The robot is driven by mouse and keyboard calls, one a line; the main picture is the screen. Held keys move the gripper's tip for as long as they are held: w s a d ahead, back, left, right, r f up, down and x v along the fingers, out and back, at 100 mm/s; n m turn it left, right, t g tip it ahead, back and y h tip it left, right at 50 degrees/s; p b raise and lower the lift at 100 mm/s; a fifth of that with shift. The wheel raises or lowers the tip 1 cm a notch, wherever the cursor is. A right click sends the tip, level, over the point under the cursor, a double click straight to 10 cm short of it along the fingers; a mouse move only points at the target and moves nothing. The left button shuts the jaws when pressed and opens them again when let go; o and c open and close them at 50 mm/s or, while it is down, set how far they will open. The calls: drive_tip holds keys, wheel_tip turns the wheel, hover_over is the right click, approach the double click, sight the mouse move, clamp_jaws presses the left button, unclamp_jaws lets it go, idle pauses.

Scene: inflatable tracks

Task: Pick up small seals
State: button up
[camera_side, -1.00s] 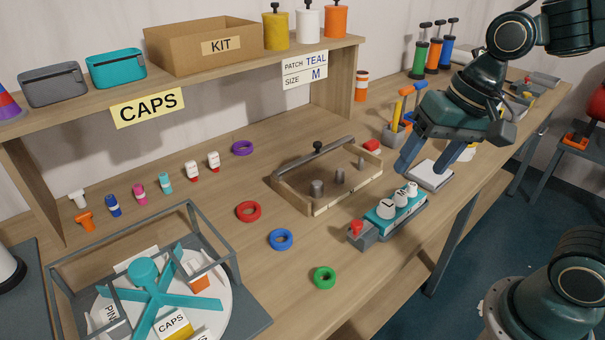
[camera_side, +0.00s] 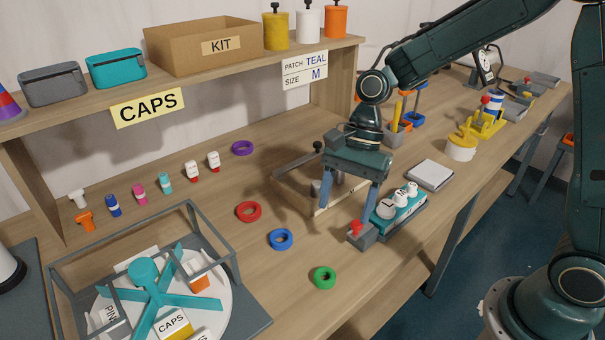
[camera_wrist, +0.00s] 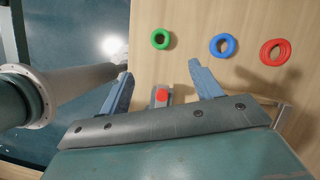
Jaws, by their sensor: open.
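Several coloured rings, which may be the seals, lie flat on the wooden bench: green (camera_side: 332,280), blue (camera_side: 289,241), red (camera_side: 257,213) and purple (camera_side: 250,149). Green (camera_wrist: 167,44), blue (camera_wrist: 234,45) and red (camera_wrist: 286,53) also show in the wrist view, beyond my fingertips. My gripper (camera_side: 348,207) is open and empty, pointing down. In the side view it overlaps the wooden tray's right end and the teal device.
The wooden tray (camera_side: 318,213) with metal posts and a top bar is partly hidden by my gripper. The teal device (camera_side: 404,210) holds white round pieces. A grey-framed carousel (camera_side: 235,250) stands front left. Small bottles (camera_side: 139,192) line the back. Bench around the rings is clear.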

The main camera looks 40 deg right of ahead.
drive_tip(key=shift+f, duration=0.15)
hover_over(327, 270)
drive_tip(key=d, duration=0.2)
drive_tip(key=shift+w+a+f, duration=0.1)
drive_tip(key=shift+w+f, duration=0.05)
drive_tip(key=shift+f, duration=3.8)
drive_tip(key=shift+f, duration=0.1)
drive_tip(key=shift+x, duration=2.5)
drive_tip(key=c, duration=1)
drive_tip(key=shift+w, duration=0.1)
drive_tip(key=shift+c, duration=0.2)
wheel_tip(327, 270, up, 20)
